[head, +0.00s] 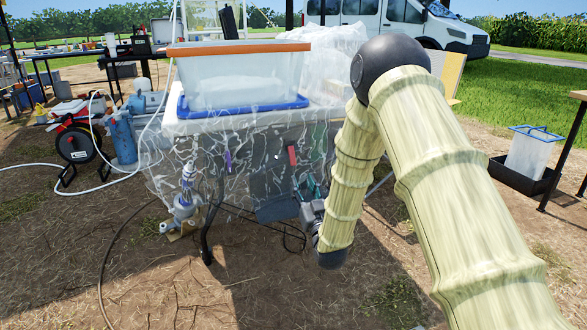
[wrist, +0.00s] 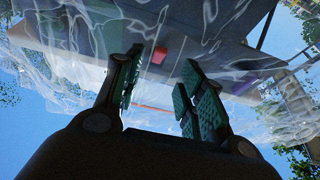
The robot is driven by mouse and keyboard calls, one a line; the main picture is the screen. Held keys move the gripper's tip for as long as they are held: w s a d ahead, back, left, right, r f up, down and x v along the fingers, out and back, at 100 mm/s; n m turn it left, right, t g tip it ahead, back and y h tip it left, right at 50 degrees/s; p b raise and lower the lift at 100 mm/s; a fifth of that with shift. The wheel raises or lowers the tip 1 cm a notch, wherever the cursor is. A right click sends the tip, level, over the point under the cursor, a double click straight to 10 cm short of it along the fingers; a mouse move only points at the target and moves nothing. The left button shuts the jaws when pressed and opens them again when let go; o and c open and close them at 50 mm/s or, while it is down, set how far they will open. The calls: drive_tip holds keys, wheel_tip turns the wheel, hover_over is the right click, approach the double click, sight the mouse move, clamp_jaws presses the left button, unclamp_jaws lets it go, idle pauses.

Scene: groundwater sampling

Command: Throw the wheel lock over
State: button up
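A cart (head: 190,127) wrapped in clear, shiny plastic film stands ahead of me. A small red tab (head: 292,155) shows on its front, with a purple tab (head: 228,160) to the left. I cannot tell for sure which part is the wheel lock. My gripper (head: 311,187) is low at the cart's front right, just below the red tab. In the wrist view my gripper (wrist: 160,72) is open, its green-padded fingers apart with nothing held. The red tab (wrist: 160,55) appears beyond the fingertips, between them, and apart from them as far as I can tell.
A clear tub (head: 235,80) with an orange rim sits in a blue tray (head: 240,109) on the cart. A pump-like device (head: 184,205), hoses and a reel (head: 75,145) stand left. A black tray (head: 510,177) lies right. The ground in front is mostly clear.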

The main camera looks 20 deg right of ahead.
sight(294, 163)
drive_tip(key=shift+b+x, duration=2.1)
drive_tip(key=shift+x, duration=3)
clamp_jaws()
